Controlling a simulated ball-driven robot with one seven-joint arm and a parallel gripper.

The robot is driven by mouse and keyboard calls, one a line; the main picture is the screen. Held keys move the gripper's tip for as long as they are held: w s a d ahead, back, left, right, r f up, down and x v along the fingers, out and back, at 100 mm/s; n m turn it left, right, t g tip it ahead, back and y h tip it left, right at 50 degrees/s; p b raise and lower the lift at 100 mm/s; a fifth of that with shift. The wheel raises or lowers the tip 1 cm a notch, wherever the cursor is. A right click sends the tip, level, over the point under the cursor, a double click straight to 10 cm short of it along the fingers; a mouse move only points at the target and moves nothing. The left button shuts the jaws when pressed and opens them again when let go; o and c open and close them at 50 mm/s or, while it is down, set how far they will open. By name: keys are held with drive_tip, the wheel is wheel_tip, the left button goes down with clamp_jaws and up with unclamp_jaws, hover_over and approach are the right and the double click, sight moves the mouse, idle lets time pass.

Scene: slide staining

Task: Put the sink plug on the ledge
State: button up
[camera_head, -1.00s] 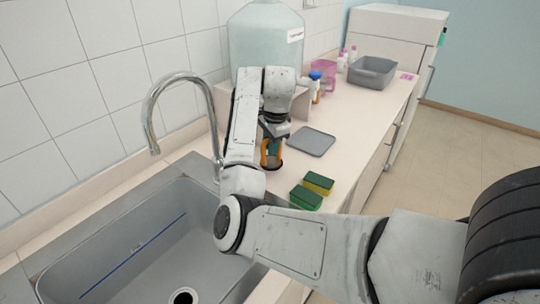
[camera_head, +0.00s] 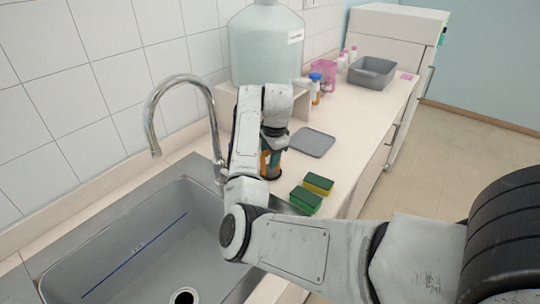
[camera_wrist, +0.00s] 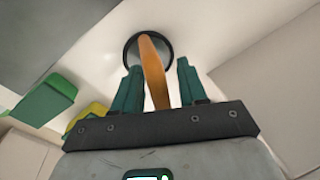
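The sink plug is a dark round disc (camera_wrist: 133,42) with an upright orange handle (camera_wrist: 153,72). In the head view its dark base (camera_head: 271,178) shows on the counter, right of the sink and below my wrist. My gripper (camera_wrist: 160,80) has two teal fingers, one on each side of the orange handle. A gap shows between the handle and each finger, so the gripper is open around it. In the head view my gripper (camera_head: 271,160) is partly hidden by my arm. I cannot tell which surface is the ledge.
The grey sink (camera_head: 60,262) lies at the lower left, with a curved tap (camera_head: 153,110) behind it. Green-and-yellow sponges (camera_head: 306,199) lie right of the plug, and a grey mat (camera_head: 312,142) behind. A large water container (camera_head: 265,50) stands on a stand (camera_head: 226,95) against the wall.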

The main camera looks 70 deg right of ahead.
drive_tip(key=shift+o, duration=0.3)
wheel_tip(320, 180, up, 12)
drive_tip(key=s+a, duration=0.1)
drive_tip(key=s, duration=0.1)
drive_tip(key=shift+a+p, duration=0.2)
drive_tip(key=shift+p, duration=0.25)
